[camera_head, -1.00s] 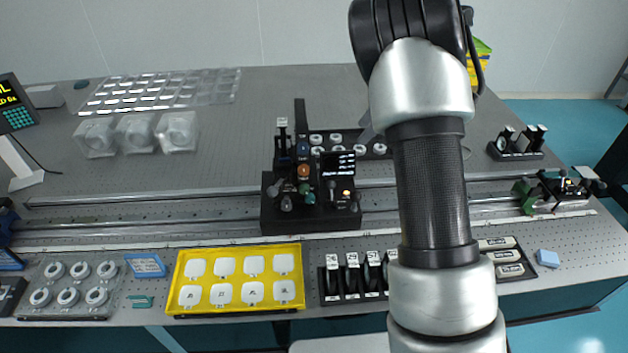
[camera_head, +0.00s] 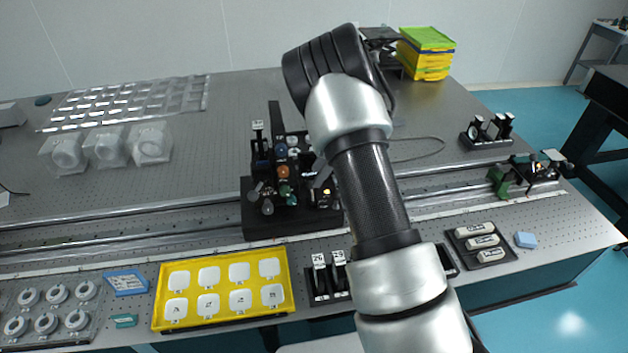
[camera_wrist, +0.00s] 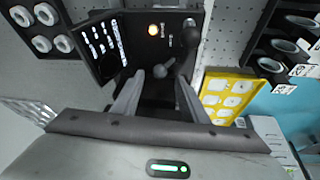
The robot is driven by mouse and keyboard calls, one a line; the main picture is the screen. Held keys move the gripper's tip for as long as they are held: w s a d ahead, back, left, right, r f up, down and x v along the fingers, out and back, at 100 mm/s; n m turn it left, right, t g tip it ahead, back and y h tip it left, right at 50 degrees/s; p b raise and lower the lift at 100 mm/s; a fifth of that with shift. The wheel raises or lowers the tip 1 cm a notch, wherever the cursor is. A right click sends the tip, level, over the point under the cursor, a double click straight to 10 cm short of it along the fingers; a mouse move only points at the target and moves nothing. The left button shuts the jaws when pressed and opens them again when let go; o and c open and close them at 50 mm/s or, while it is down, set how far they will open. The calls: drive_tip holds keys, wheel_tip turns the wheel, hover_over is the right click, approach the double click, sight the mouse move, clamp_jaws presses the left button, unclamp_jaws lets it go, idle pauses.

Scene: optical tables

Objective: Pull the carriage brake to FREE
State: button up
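The carriage (camera_head: 290,222) is a black block on the rail with a panel of coloured knobs, a small screen and a lit amber lamp. In the wrist view its panel (camera_wrist: 150,18) shows the screen, the lamp and two dark levers with ball ends. I cannot tell which control is the brake, and its label is not readable. My gripper (camera_wrist: 160,76) is open above the panel. One small grey lever (camera_wrist: 163,69) lies between or just past the fingertips, with no clear contact. The other lever (camera_wrist: 189,24) is beyond the right finger. In the head view my arm hides part of the carriage.
A yellow tray (camera_head: 158,312) of white pieces and a black rack (camera_head: 322,288) stand in front of the rail. Clear boxes (camera_head: 108,146) stand at the back left. A green stage (camera_head: 497,181) sits on the rail's right end.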

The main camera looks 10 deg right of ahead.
sight(312, 191)
drive_tip(key=shift+x, duration=2)
clamp_jaws()
